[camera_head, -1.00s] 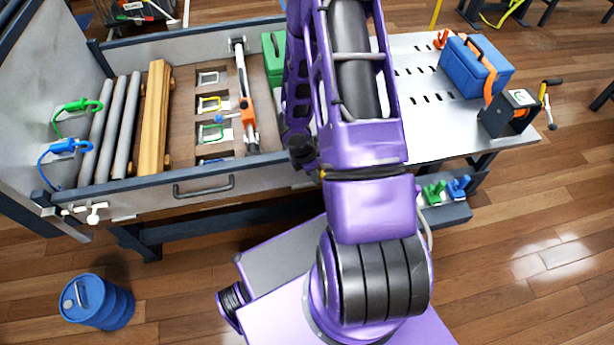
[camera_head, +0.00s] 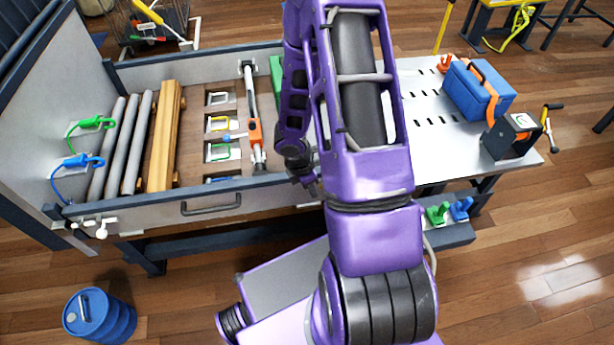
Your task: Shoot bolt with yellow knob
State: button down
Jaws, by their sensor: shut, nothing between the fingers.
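No bolt with a yellow knob can be made out; my arm covers part of the long bed's right end. Small bolt-like fittings with a white knob (camera_head: 101,231) sit at the bed's front left corner. My gripper (camera_head: 312,189) is small and partly hidden beside my purple arm, near the right part of the bed's front wall (camera_head: 262,183). It appears shut and empty, pointing down, and I see it touching nothing.
Grey pipes (camera_head: 128,145) and a wooden beam (camera_head: 164,140) lie in the bed. A blue box (camera_head: 470,95) stands on the metal table (camera_head: 420,145). A blue drum (camera_head: 98,315) stands on the floor.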

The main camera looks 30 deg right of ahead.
jog(key=shift+p+v, duration=0.65)
jog(key=shift+v, duration=2.15)
